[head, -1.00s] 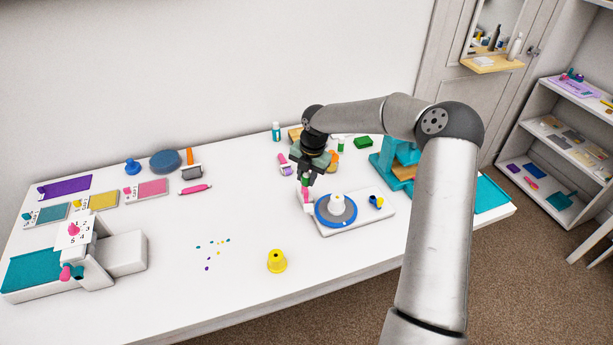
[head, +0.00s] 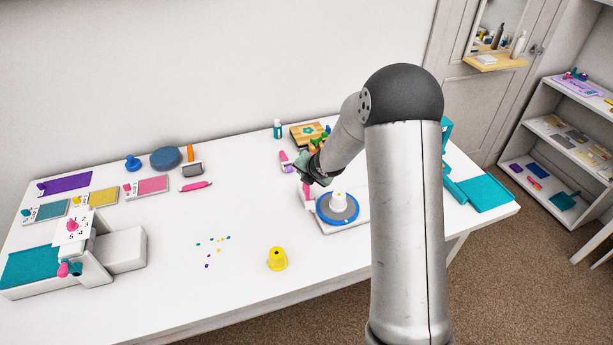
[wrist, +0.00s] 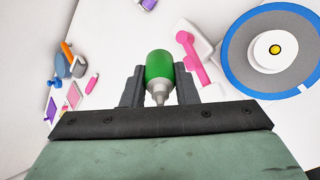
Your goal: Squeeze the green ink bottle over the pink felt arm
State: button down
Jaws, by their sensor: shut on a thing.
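My gripper (wrist: 158,88) is shut on the green ink bottle (wrist: 160,66), seen between the two dark fingers in the wrist view. Its grey nozzle points toward the bottom of that view. The pink felt arm (wrist: 191,56) is just right of the bottle in the wrist view, with a visible gap between them in the picture. In the head view the pink arm (head: 307,194) stands at the left of the blue-rimmed disc (head: 337,220), just below my gripper. The bottle cannot be made out there. I cannot tell the nozzle's height above the pink arm.
The disc carries a white piece with a yellow top (head: 338,198). A yellow cup (head: 277,259) stands in front. A wooden board (head: 307,134) and a small teal-capped bottle (head: 278,129) are behind. The table's middle left is clear apart from small coloured dots.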

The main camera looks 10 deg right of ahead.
jog(key=shift+f+b, duration=0.35)
jog(key=shift+b, duration=0.8)
jog(key=shift+w+t+b, duration=0.1)
jog(key=shift+t+b, duration=0.2)
jog(key=shift+b, duration=0.2)
jog(key=t+b, duration=0.1)
jog(key=b, duration=0.6)
jog(key=shift+w+f+t+b, duration=0.15)
jog(key=shift+f+t+b, duration=0.1)
jog(key=shift+t+b, duration=0.15)
jog(key=t+b, duration=0.3)
jog(key=b, duration=1)
jog(key=shift+w+f+y, duration=0.1)
jog(key=shift+y, duration=0.2)
jog(key=t+b, duration=0.3)
jog(key=b, duration=0.5)
jog(key=shift+w+f+n, duration=0.1)
jog(key=shift+n, duration=0.2)
jog(key=c, duration=2)
grip_release()
jog(key=shift+r+p, duration=0.35)
jog(key=shift+c, duration=0.2)
grip_shut()
jog(key=shift+r+t+y+b, duration=0.15)
jog(key=shift+t+y+b, duration=0.6)
jog(key=shift+b, duration=3.3)
